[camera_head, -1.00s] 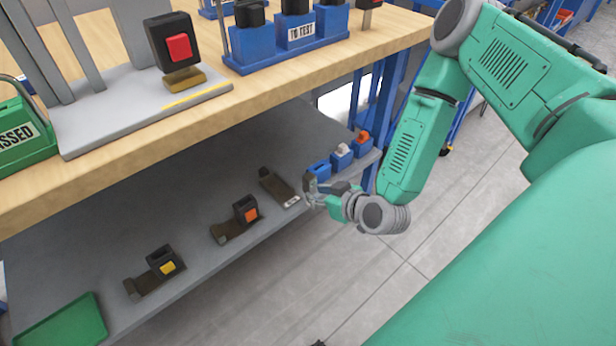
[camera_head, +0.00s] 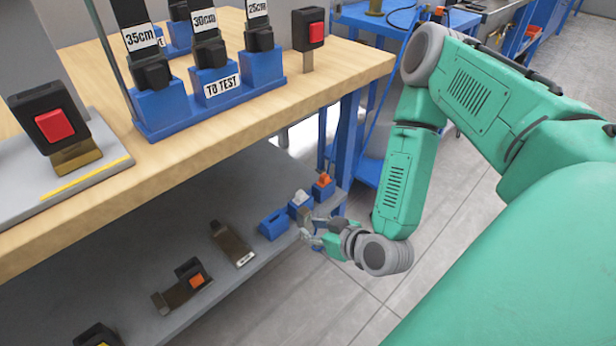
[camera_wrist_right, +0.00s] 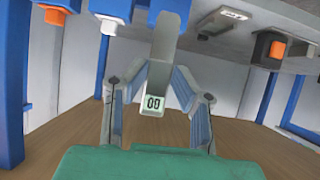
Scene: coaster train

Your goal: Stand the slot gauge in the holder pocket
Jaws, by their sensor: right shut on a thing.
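My right gripper (camera_head: 312,236) is at the front edge of the lower shelf, close to the small blue holders. In the right wrist view its two fingers (camera_wrist_right: 157,90) close around a flat grey bar with a numbered white tag, which I take for the slot gauge (camera_wrist_right: 160,55). The gauge is too small to make out in the head view. A blue holder with an empty-looking top (camera_head: 273,224) stands left of the gripper. Beside it are a blue holder with a white piece (camera_head: 299,206) and one with an orange piece (camera_head: 323,188). My left gripper is out of view.
The wooden bench top (camera_head: 350,72) overhangs the grey lower shelf (camera_head: 150,250). A brown labelled bracket (camera_head: 232,243) and a black block with an orange button (camera_head: 190,271) lie on the shelf. A blue bench leg (camera_head: 347,140) rises behind the holders. Floor is clear in front.

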